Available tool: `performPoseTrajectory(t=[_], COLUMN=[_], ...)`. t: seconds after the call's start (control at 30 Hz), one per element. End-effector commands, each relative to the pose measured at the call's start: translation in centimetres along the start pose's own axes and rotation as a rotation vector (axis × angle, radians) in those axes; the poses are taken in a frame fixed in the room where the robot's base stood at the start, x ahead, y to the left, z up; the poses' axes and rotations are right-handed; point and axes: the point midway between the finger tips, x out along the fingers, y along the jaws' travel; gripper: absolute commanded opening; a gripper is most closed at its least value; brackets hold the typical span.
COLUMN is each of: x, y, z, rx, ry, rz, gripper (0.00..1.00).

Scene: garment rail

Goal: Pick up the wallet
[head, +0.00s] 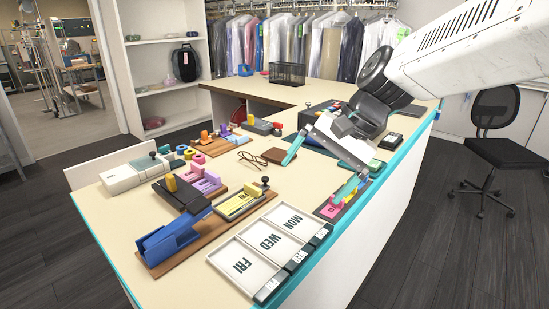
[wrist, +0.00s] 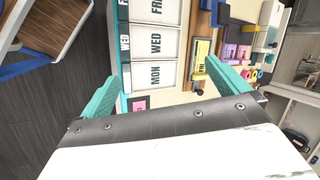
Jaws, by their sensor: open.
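The wallet (head: 276,156) is a small flat brown piece lying on the cream counter in the head view, just right of a pair of glasses (head: 253,160). My gripper (head: 309,184) is above the counter with its two teal fingers spread wide and nothing between them. In the head view its left finger appears close beside the wallet's right edge; I cannot tell the height gap. In the wrist view the open fingers (wrist: 160,74) point towards the day trays, and I cannot make out the wallet there.
White trays marked MON, WED and FRI (head: 258,239) lie along the counter's front edge. A blue tape dispenser (head: 172,237), a yellow pad (head: 238,203) and pink blocks (head: 205,181) stand to the left. A black wire basket (head: 287,73) stands at the back.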

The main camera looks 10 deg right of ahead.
Motion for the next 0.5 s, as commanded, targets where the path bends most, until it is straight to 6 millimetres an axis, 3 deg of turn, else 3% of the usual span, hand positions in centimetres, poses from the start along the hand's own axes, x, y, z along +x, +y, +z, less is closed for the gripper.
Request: performPoseTrajectory(t=[0.1, 0.2, 0.33, 0.5], x=[1.9, 3.5, 6.0, 9.9], y=[-4.3, -7.2, -9.8, -10.7], z=[-5.8, -11.0, -18.5, -28.5], rx=[0.246, 0.458, 0.743, 1.110], ry=[-0.049, -0.087, -0.140, -0.209], rz=[-0.143, -0.261, -0.409, -0.586], gripper=[1.00, 1.00, 1.00, 1.00])
